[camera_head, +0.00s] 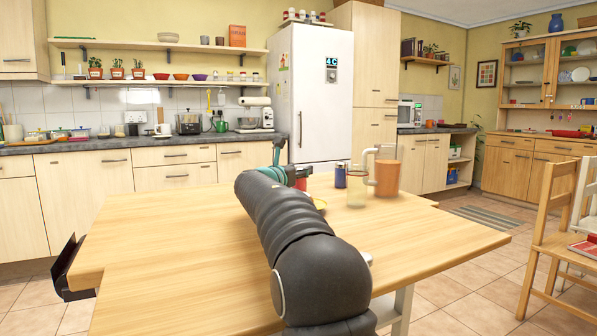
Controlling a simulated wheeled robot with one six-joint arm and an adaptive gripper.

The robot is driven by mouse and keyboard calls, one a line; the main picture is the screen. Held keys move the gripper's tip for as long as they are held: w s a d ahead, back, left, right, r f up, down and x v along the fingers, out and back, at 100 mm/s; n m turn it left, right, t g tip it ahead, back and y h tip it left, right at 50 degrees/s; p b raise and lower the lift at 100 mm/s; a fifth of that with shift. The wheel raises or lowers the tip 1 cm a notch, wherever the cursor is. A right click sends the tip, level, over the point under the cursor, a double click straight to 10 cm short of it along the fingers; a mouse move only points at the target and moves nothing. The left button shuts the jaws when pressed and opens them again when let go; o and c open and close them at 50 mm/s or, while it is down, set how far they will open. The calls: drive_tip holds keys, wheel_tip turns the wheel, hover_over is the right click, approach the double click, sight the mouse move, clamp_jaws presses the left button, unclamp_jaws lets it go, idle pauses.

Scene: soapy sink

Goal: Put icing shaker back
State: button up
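I cannot single out the icing shaker for certain. A small dark blue container with a pale top (340,176) stands upright on the table, and it may be a shaker. Beside it is a clear, slightly greenish glass (357,187). My arm reaches from the near edge across the wooden table (170,245). My gripper (298,171) is at the far end of the arm, near the table's far side. It is small and largely hidden behind my arm, so its fingers do not show clearly. A red thing (300,184) shows close to it; I cannot tell whether they touch.
An orange-filled pitcher (386,172) stands right of the glass. Behind are the counter (120,144), shelves with small jars, and a white fridge (320,95). A wooden chair (545,240) stands at the right. The table's left half is clear.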

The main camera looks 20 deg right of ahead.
drive_tip(key=shift+o, duration=0.5)
drive_tip(key=shift+r, duration=0.3)
drive_tip(key=b+v, duration=0.1)
drive_tip(key=v, duration=1.1)
drive_tip(key=shift+f, duration=0.15)
